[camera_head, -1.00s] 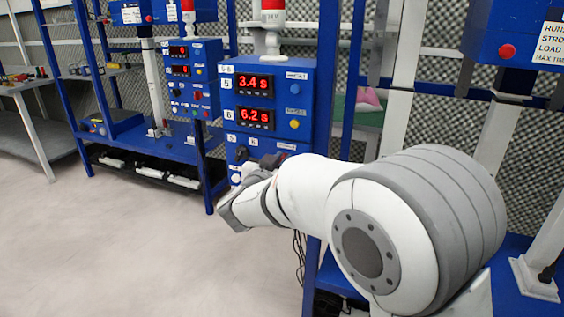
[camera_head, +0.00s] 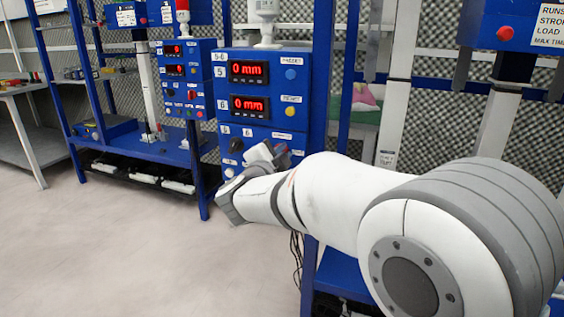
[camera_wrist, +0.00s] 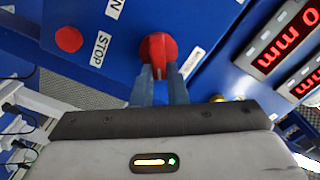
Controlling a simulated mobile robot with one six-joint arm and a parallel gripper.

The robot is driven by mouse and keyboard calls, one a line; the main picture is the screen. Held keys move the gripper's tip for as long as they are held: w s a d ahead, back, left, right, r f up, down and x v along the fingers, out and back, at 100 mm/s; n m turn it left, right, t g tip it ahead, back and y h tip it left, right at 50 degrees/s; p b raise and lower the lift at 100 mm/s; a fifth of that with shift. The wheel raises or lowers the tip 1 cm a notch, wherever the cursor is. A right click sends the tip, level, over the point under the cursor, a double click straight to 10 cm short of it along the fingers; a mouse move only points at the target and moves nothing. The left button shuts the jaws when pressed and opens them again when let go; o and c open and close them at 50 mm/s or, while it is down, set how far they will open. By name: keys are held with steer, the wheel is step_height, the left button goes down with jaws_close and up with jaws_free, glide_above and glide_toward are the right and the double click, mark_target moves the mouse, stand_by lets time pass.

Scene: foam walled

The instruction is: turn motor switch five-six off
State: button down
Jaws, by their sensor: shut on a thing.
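The blue 5-6 control box (camera_head: 222,105) stands left of centre in the head view. Its two red displays (camera_head: 249,105) both read 0 mm. In the wrist view a red rotary switch knob (camera_wrist: 158,48) sits on the blue panel beside a small white label, too small to read surely. My gripper (camera_wrist: 160,75) is shut on this red knob, with its two fingers at the knob's near end. In the head view my gripper (camera_head: 268,156) is at the lower right of the box front, and the red knob is hidden there.
A red button (camera_wrist: 68,39) with a STOP label is on the same panel. A black knob (camera_head: 237,145) is left of my gripper. A second blue control box (camera_head: 187,80) stands further left. Open floor (camera_head: 110,255) lies at the lower left.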

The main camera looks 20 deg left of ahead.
steer(key=shift+d+f+m+b, duration=0.1)
steer(key=shift+f+m+b, duration=0.1)
steer(key=shift+m+b, duration=0.8)
steer(key=shift+d+f+m+b, duration=0.1)
steer(key=shift+f+m+b, duration=0.1)
steer(key=shift+m+b, duration=0.8)
steer(key=shift+f+m+b, duration=0.2)
steer(key=shift+m+b, duration=0.4)
steer(key=shift+m, duration=0.8)
steer(key=c, duration=1.4)
jaws_free()
steer(key=shift+c, duration=0.2)
